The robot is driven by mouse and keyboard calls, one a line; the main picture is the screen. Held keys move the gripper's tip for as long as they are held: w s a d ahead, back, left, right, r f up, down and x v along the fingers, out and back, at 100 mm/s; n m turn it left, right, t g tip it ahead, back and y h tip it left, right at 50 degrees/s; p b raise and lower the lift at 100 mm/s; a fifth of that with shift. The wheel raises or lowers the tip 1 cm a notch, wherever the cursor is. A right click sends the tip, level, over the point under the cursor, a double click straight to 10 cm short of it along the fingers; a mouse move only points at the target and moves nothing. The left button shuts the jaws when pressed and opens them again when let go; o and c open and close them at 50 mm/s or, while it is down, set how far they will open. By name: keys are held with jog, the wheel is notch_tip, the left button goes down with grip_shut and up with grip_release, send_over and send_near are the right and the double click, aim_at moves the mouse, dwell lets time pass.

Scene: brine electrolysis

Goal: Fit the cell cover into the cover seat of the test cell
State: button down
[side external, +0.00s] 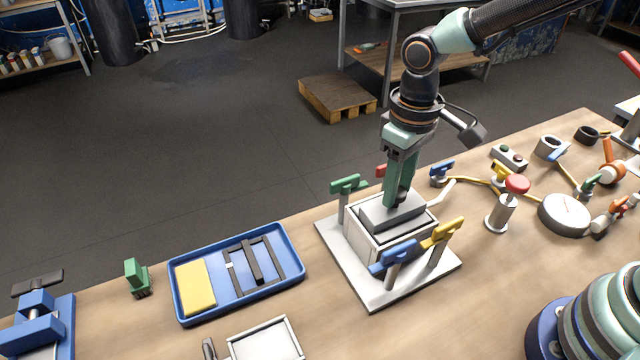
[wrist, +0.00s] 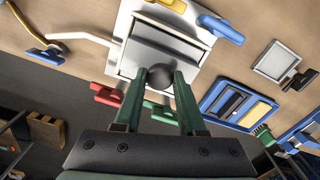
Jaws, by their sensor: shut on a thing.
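The cell cover (side external: 385,213) is a grey block with a dark round knob, which also shows in the wrist view (wrist: 158,78). My green-fingered gripper (side external: 399,196) is shut on the knob, one finger on each side of it in the wrist view (wrist: 167,78). The test cell (side external: 362,238) is a white box on a white base plate. The cover lies over the cell's open top, roughly level, its upper part standing above the rim. The cover hides most of the cover seat, and I cannot tell whether it touches the seat.
Blue (side external: 392,258), yellow (side external: 441,234), green (side external: 348,185) and red (side external: 381,170) handled clamps stand around the cell. A pale pipe (side external: 441,193) leaves its right side. A blue tray (side external: 237,309) is to the left; a red-topped post (side external: 505,205) is to the right.

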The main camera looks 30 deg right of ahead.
jog(key=shift+f, duration=0.15)
jog(key=shift+c, duration=2.4)
grip_release()
notch_tip(320, 180, up, 12)
jog(key=s+d+m+t, duration=0.1)
jog(key=s+d+t, duration=0.1)
jog(key=d, duration=0.5)
jog(key=s+d+m+t, duration=0.2)
jog(key=d+t, duration=0.1)
jog(key=d, duration=0.5)
jog(key=shift+s+m+t, duration=0.25)
jog(key=shift+m+t, duration=0.05)
jog(key=shift+r, duration=0.2)
